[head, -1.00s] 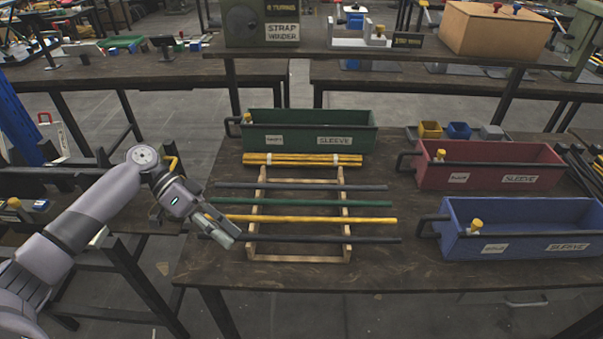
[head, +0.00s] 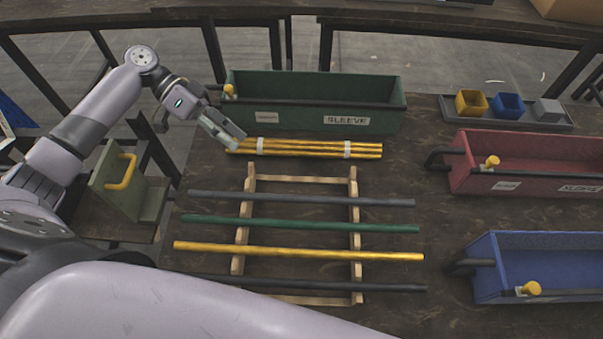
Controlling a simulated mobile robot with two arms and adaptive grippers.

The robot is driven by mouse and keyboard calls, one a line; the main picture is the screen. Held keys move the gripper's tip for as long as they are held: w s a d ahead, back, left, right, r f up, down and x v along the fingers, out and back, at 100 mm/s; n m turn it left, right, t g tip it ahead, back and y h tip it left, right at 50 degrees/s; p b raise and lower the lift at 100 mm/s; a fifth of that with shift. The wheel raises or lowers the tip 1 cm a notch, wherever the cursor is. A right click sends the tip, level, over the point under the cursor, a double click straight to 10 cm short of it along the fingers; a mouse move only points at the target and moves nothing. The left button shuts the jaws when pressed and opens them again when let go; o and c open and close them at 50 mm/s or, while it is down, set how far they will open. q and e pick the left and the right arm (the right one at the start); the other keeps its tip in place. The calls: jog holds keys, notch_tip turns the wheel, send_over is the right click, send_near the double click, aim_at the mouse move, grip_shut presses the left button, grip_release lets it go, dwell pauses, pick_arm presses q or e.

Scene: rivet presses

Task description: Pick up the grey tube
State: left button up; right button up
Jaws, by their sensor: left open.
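A grey tube (head: 300,199) lies across the wooden rack (head: 240,235), the farthest of the tubes there. A darker, near-black tube (head: 390,287) lies across the rack's near end. A green tube (head: 300,223) and a yellow tube (head: 300,249) lie between them. My left gripper (head: 232,137) is open and empty. It appears over the left end of a bundle of yellow tubes (head: 315,148), beyond the grey tube and apart from it. My right gripper is not in view.
A green bin (head: 290,118) marked SLEEVE stands behind the bundle. A red bin (head: 540,180) and a blue bin (head: 560,285) stand at the right. Small yellow, blue and grey boxes (head: 508,105) sit at the back right. Bare tabletop (head: 430,225) shows right of the rack.

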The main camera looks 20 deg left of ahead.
pick_arm(q)
jog(key=b, duration=0.1)
send_near(300, 199)
jog(key=d+f+b, duration=0.2)
jog(key=b, duration=0.1)
jog(key=shift+d+f, duration=0.3)
jog(key=b+x, duration=0.1)
jog(key=x, duration=0.3)
grip_shut()
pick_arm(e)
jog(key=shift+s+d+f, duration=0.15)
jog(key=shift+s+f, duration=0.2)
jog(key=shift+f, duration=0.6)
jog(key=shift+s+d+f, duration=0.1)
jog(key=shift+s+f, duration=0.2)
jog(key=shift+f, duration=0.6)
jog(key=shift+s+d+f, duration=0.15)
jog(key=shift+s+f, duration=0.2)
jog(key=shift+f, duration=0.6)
